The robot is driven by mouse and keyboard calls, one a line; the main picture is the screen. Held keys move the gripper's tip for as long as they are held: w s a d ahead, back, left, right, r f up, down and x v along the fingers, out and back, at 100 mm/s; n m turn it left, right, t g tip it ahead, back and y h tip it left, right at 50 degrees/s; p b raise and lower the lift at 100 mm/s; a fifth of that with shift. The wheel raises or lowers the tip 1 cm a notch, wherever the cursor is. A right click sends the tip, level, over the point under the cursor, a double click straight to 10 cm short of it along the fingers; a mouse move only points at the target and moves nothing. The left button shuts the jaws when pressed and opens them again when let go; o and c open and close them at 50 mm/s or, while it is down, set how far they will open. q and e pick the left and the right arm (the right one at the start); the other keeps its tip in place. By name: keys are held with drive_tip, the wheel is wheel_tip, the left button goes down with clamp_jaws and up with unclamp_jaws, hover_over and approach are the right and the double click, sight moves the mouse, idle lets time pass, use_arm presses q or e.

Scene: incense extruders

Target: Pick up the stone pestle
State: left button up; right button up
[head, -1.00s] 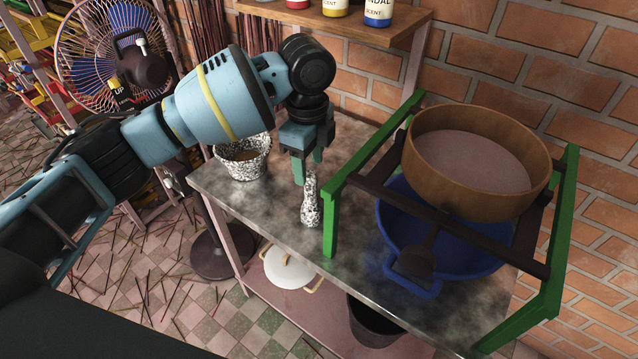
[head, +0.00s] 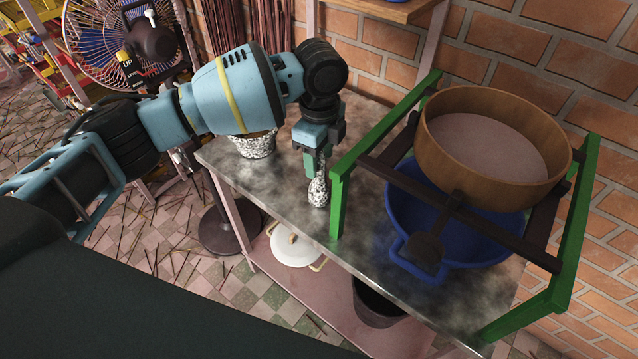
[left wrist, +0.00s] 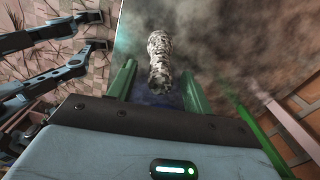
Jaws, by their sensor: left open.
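The stone pestle (head: 318,192) is speckled black and white and stands on the metal table beside the green frame's near left post. In the left wrist view the pestle (left wrist: 159,60) shows between the two green fingers. My left gripper (head: 316,170) is open with its fingers on either side of the pestle's upper part, seen from above. The fingers hide the pestle's top in the head view. I cannot tell whether they touch it. A speckled stone mortar (head: 257,146) stands behind to the left, partly covered by my arm.
A green frame (head: 338,205) stands close to the right of the pestle, with a wooden sieve (head: 450,165) above a blue basin (head: 465,240). The metal table (head: 285,190) is bare to the left and in front. A brick wall is behind.

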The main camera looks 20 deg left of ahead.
sight(319, 179)
use_arm(q)
drive_tip(key=shift+f, duration=1.35)
drive_tip(key=shift+c, duration=0.3)
drive_tip(key=c, duration=0.9)
drive_tip(key=shift+c, duration=0.6)
drive_tip(key=shift+r, duration=0.15)
